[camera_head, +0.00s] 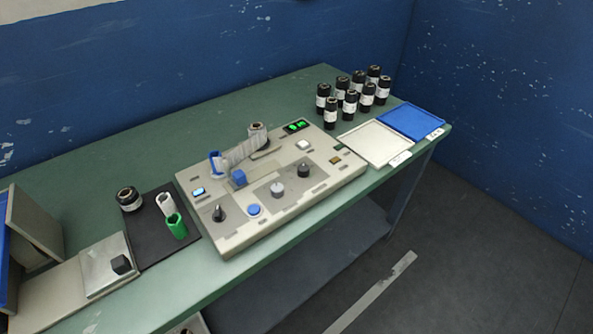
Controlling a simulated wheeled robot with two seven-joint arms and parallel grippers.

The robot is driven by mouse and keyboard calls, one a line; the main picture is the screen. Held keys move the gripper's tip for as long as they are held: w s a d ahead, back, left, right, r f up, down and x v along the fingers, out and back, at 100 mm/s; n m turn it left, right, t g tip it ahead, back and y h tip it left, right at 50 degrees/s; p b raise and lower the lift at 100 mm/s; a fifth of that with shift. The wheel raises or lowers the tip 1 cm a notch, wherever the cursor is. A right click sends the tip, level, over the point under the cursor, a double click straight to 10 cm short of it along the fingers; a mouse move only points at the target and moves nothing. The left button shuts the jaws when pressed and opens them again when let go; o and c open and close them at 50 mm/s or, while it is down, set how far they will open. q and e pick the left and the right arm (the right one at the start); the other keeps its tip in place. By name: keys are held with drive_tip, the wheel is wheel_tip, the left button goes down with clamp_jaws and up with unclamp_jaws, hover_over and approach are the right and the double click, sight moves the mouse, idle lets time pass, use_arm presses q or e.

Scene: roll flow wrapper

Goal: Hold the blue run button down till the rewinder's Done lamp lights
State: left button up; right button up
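The rewinder (240,238) is a beige machine on the green table. The blue run button (254,210) is round and sits near its front edge, with nothing touching it. A pale strip of film (243,150) stretches between a blue spool (216,162) and a dark-ended roll (257,134). A green-lit display (296,127) is at the back right. A pale blue lit window (198,191) is at the left, and a dark amber square (335,160) at the right. I cannot read which one is the Done lamp. Neither gripper is in view.
A black mat (150,230) left of the rewinder holds a dark roll (129,200), a white core (165,204) and a green core (176,226). A white tray (376,143), a blue tray (411,121) and several dark bottle-like rolls (350,104) stand at the right.

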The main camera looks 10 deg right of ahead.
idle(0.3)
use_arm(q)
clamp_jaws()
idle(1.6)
